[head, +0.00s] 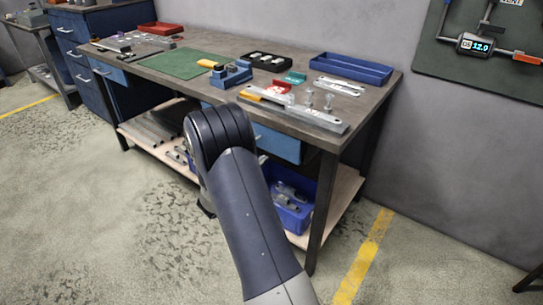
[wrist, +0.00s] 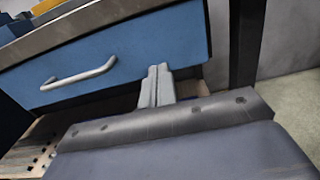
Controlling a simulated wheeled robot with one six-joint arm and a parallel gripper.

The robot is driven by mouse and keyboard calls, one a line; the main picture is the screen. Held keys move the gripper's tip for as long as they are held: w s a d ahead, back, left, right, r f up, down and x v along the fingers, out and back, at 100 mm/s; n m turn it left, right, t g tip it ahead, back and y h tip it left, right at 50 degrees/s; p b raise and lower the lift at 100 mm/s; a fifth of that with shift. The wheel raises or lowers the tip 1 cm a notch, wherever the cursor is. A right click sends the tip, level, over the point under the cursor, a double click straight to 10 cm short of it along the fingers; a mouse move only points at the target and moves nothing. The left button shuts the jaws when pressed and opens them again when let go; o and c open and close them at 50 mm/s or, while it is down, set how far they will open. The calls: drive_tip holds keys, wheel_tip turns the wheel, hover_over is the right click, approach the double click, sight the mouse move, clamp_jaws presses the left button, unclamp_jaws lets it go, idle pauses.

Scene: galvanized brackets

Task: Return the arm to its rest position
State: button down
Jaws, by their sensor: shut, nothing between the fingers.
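My gripper (wrist: 158,85) shows in the wrist view as two grey fingers pressed together, shut and empty. It is in front of the lower edge of a blue drawer (wrist: 120,55) with a silver handle; I cannot tell the exact gap. In the head view my arm rises from the bottom middle and bends in front of the workbench (head: 225,50). The arm hides my gripper there.
On the bench are a green mat (head: 178,64), a blue tray (head: 350,69), a blue vise (head: 230,76) and a long metal level (head: 293,110). A blue bin (head: 290,214) stands on the lower shelf. The floor in front is clear.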

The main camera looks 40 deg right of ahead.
sight(280, 146)
drive_tip(key=v, duration=0.6)
drive_tip(key=shift+a, duration=0.3)
drive_tip(key=shift+d, duration=0.1)
drive_tip(key=x, duration=1.4)
drive_tip(key=shift+s, duration=0.1)
drive_tip(key=shift+r, duration=0.1)
